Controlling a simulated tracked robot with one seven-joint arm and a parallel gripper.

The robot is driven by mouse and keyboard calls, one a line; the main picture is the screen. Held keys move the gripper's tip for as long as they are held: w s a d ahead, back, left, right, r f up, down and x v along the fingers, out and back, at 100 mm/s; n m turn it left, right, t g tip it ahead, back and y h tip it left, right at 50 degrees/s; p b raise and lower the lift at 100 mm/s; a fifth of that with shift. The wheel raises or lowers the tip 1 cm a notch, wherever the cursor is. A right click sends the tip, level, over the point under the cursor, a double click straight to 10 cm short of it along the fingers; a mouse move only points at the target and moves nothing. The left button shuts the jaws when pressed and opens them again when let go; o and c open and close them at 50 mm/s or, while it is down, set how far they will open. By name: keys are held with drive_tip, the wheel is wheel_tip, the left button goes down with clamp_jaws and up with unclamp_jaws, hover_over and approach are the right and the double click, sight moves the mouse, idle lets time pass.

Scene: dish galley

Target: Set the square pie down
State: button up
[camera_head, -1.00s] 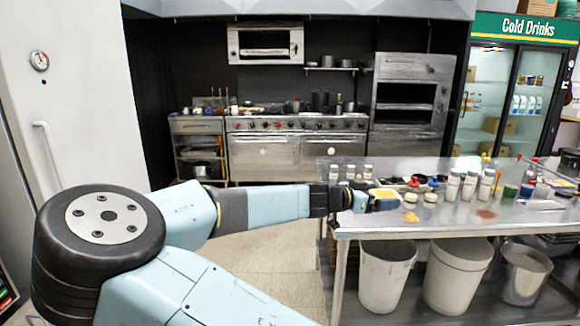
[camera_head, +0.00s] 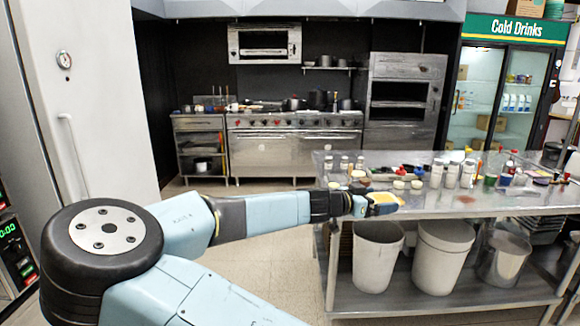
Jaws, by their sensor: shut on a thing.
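My gripper (camera_head: 370,204) is at the end of my outstretched arm, at the near left part of the steel table (camera_head: 450,204). The pie is over the tabletop near the front edge. I cannot tell whether it touches the surface. The fingers are small and partly hidden by the wrist.
Small round pale items (camera_head: 417,185) and several white-lidded jars (camera_head: 451,175) stand beyond the gripper on the table. Grey bins (camera_head: 376,265) stand below. A stove (camera_head: 293,140) is at the back wall, and a drinks fridge (camera_head: 490,115) at the back right. Floor is clear to the left.

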drive_tip(key=w+f+n+t+y, duration=0.3)
drive_tip(key=f+n+y, duration=0.1)
drive_tip(key=f, duration=0.4)
drive_tip(key=w+f+n+t+y, duration=0.3)
drive_tip(key=f+n+y, duration=0.1)
drive_tip(key=f, duration=0.5)
drive_tip(key=w+a+f+n+t+y, duration=0.1)
drive_tip(key=w+f+n+t+y, duration=0.2)
drive_tip(key=f, duration=0.6)
drive_tip(key=w+n+y, duration=0.1)
drive_tip(key=y, duration=0.1)
drive_tip(key=shift+f+t+y, duration=0.25)
drive_tip(key=shift+t+y, duration=0.05)
drive_tip(key=shift+t, duration=0.1)
drive_tip(key=shift+r+n+y, duration=0.5)
drive_tip(key=shift+r, duration=0.1)
drive_tip(key=s+f, duration=0.6)
drive_tip(key=shift+d+f, duration=0.2)
drive_tip(key=shift+f, duration=0.05)
